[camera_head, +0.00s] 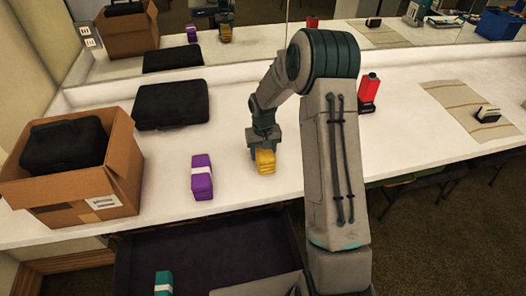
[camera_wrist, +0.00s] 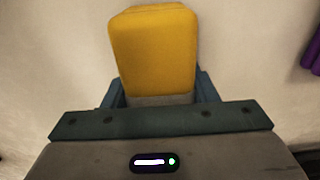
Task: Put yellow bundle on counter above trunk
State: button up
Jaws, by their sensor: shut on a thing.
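The yellow bundle (camera_head: 265,161) is in my gripper (camera_head: 263,147), which points down over the white counter (camera_head: 230,127). In the wrist view the yellow bundle (camera_wrist: 153,50) fills the space between the fingers, and my gripper (camera_wrist: 160,98) is shut on it. The bundle is at or just above the counter top; I cannot tell whether it touches. The open dark trunk (camera_head: 205,255) is below the counter's front edge, with a teal bundle (camera_head: 163,284) inside it.
A purple bundle (camera_head: 202,177) with a white band stands left of my gripper. A cardboard box (camera_head: 112,187) holding a black case (camera_head: 64,145) is at the left. Another black case (camera_head: 171,104) lies behind. A red object (camera_head: 369,89) stands right of my arm. A mirror backs the counter.

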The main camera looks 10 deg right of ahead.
jog(key=shift+f, duration=0.1)
jog(key=o, duration=0.7)
jog(key=shift+f, duration=0.1)
jog(key=o, duration=0.4)
